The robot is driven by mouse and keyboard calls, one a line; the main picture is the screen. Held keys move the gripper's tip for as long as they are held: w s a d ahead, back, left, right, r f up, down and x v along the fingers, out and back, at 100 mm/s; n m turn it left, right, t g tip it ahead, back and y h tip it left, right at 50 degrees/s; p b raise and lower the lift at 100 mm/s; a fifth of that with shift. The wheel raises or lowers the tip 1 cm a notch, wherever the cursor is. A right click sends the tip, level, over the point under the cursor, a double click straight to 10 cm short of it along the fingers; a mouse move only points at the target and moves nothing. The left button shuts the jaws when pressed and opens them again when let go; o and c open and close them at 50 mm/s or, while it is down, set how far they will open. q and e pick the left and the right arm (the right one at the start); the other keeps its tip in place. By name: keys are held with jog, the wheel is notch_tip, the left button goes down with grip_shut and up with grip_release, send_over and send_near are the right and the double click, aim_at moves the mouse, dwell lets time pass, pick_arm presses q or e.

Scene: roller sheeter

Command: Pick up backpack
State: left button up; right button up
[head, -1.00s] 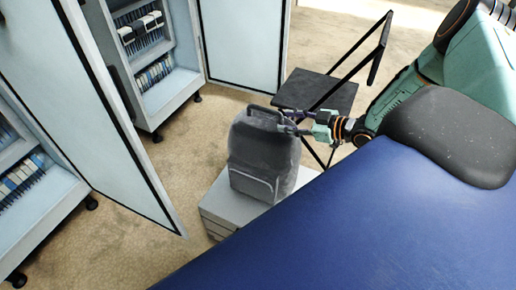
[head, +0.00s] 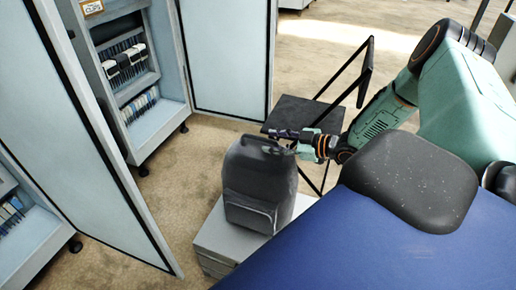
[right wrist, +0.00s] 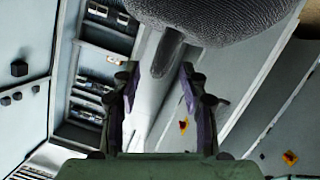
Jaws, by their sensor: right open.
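The dark grey backpack (head: 255,183) stands upright on a low light-grey box, with its front pocket towards the lower part of the head view. My right gripper (head: 284,134) is at the backpack's top, by its right upper edge. In the right wrist view the right gripper (right wrist: 160,95) is open, with its two fingers apart. A dark loop or strap end (right wrist: 165,55) hangs from the backpack (right wrist: 225,20) between and just beyond the fingertips. I cannot tell whether a finger touches it. My left gripper is not in view.
The low box (head: 215,250) is under the backpack. A black chair-like stand (head: 308,113) is close behind my right gripper. Cabinets with open doors (head: 229,55) stand at the left and back. Carpet between the cabinets and the box is clear.

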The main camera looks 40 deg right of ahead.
aim_at(260, 139)
jog(key=b+x, duration=0.3)
jog(key=x, duration=0.1)
jog(key=shift+w+f, duration=0.1)
jog(key=shift+w, duration=0.05)
jog(key=shift+w+a+f, duration=0.1)
jog(key=shift+w+a, duration=0.05)
jog(key=shift+w, duration=0.3)
jog(key=shift+s, duration=0.1)
grip_shut()
dwell(0.3)
jog(key=shift+r, duration=0.3)
